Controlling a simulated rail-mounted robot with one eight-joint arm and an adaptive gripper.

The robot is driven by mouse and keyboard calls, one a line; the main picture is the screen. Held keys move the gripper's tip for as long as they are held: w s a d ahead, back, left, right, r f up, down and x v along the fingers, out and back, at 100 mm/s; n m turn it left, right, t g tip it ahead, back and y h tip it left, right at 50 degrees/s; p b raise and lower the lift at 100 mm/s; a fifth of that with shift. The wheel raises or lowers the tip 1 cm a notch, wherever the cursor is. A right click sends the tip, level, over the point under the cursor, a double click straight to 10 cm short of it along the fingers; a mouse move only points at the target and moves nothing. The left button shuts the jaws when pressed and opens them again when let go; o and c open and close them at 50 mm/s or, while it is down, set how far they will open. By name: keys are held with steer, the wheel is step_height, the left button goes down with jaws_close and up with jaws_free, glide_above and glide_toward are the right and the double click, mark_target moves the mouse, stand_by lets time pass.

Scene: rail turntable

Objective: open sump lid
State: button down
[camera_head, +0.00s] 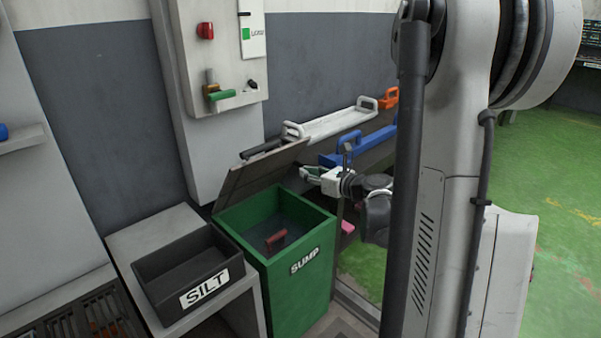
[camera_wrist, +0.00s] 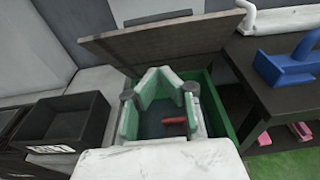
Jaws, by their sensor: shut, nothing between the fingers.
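The green sump box (camera_head: 298,292), labelled SUMP, stands in the middle, and its rim also shows in the wrist view (camera_wrist: 219,112). Its dark grey lid (camera_head: 258,171) is raised and tilted up, hinged side at the back left. The lid (camera_wrist: 160,43) spans the top of the wrist view. A red-handled item (camera_head: 275,238) lies inside the open box, also seen between my fingers in the wrist view (camera_wrist: 176,120). My gripper (camera_head: 306,173) is shut and empty, above the box's right side near the lid. I cannot tell whether it touches the lid.
A black SILT bin (camera_head: 190,277) sits on a grey stand left of the sump. Behind and right, a dark bench (camera_wrist: 268,100) bears a blue handled block (camera_head: 343,152) and a white handled bar (camera_head: 335,124). A wall panel (camera_head: 222,80) with switches is above. Green floor lies right.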

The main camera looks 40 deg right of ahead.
steer(key=b, duration=0.2)
glide_toward(275, 155)
step_height(275, 155, down, 3)
steer(key=w, duration=0.3)
steer(key=shift+w+a+r, duration=0.35)
steer(key=shift+w+r, duration=0.15)
steer(key=shift+w, duration=0.3)
steer(key=shift+w+a+r, duration=0.35)
steer(key=shift+w+r, duration=0.15)
steer(key=shift+w, duration=0.25)
